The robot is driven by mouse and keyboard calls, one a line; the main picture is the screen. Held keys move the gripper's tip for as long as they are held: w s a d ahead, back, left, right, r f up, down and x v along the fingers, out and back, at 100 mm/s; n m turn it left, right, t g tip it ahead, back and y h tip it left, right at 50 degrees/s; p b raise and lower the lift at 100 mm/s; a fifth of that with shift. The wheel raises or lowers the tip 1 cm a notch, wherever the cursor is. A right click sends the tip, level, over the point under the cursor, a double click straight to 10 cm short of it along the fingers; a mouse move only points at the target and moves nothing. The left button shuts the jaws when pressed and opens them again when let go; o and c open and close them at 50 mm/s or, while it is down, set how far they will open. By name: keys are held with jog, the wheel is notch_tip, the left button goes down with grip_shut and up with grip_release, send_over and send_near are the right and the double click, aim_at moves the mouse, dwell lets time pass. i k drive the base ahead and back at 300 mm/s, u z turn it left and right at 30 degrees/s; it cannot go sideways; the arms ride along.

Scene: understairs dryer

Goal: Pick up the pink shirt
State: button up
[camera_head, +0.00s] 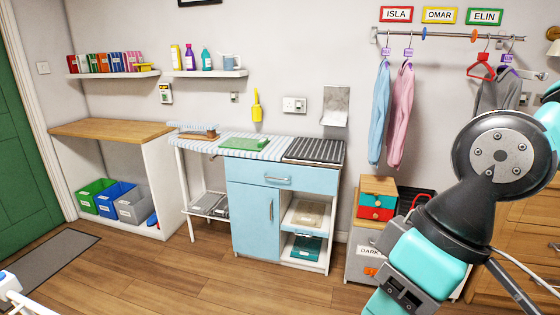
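The pink shirt (399,115) hangs on a purple hanger from the wall rail at the upper right, under the ISLA sign. A light blue shirt (380,112) hangs just left of it, close against it. My arm fills the right side of the view, with a black and teal body in front of the drawers. My gripper's fingertips do not show, so I cannot see whether it holds anything. No part of my arm touches the pink shirt in this view.
A grey garment (495,92) and a red hanger (481,66) hang further right on the rail (440,35). A small coloured box (377,198) stands below the shirts. A blue cabinet (253,205) stands to the left. The wooden floor (170,272) in front is clear.

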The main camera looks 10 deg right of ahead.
aim_at(404, 94)
jog(key=i, duration=2.9)
jog(key=u, duration=1.9)
jog(key=i, duration=0.55)
jog(key=z, duration=2.25)
